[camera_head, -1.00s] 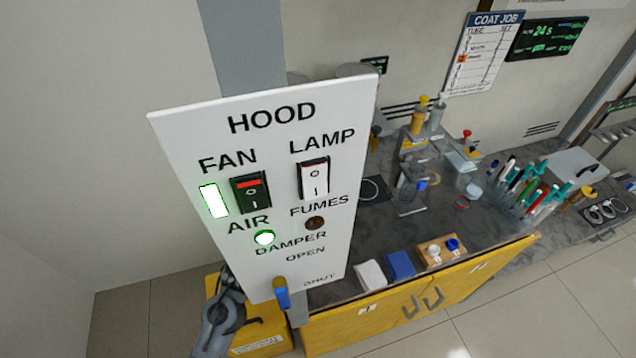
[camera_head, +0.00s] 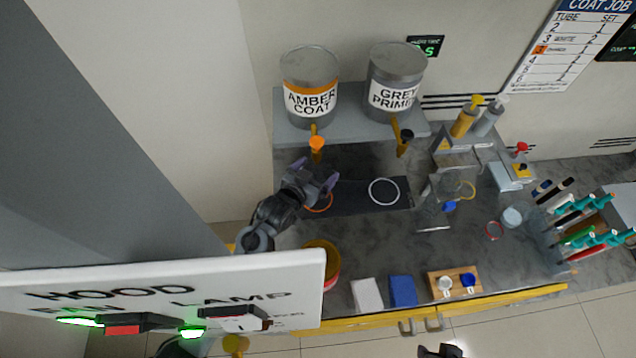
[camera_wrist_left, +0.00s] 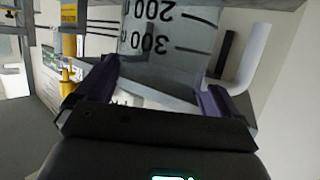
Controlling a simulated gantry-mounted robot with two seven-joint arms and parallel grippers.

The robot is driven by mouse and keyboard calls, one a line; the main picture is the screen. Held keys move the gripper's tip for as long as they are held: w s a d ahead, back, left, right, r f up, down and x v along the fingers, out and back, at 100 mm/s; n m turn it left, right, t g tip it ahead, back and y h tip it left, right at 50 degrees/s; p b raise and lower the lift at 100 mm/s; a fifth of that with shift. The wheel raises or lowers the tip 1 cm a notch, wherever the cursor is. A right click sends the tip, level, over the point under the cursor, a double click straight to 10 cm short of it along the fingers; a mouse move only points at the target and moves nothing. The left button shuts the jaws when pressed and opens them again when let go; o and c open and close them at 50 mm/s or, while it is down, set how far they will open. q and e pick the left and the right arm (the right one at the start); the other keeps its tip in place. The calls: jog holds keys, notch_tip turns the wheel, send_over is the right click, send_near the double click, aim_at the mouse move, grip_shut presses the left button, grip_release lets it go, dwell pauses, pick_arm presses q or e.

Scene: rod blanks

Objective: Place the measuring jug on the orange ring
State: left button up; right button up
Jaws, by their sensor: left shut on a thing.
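The measuring jug (camera_wrist_left: 165,50), clear with dark markings such as 200 and 300, fills the upper middle of the left wrist view. My left gripper (camera_wrist_left: 150,88) is shut on it, one purple-grey finger on each side. In the head view my left gripper (camera_head: 326,184) is over the left end of the dark strip, below the amber tap; I cannot make out the jug there. The orange ring (camera_head: 319,209) lies on that strip, partly hidden by the gripper. A dark part at the bottom edge of the head view may be my right gripper (camera_head: 440,351); its jaws are unclear.
The amber can (camera_head: 310,75) and grey can (camera_head: 395,72) stand on a shelf (camera_head: 350,122) with taps hanging above the strip. A white ring (camera_head: 384,192) lies right of the orange one. The hood panel (camera_head: 200,280) blocks the lower left. A yellow pot (camera_head: 322,258) stands nearby.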

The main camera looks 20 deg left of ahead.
aim_at(324, 174)
pick_arm(q)
jog(key=shift+f, duration=0.85)
jog(key=shift+f+b, duration=0.3)
jog(key=shift+f, duration=1.5)
jog(key=shift+f, duration=0.2)
jog(key=o, duration=1)
jog(key=shift+r, duration=0.2)
jog(key=shift+s, duration=0.2)
jog(key=p+v, duration=0.1)
jog(key=v, duration=1)
jog(key=shift+s+r, duration=0.15)
jog(key=shift+s, duration=0.15)
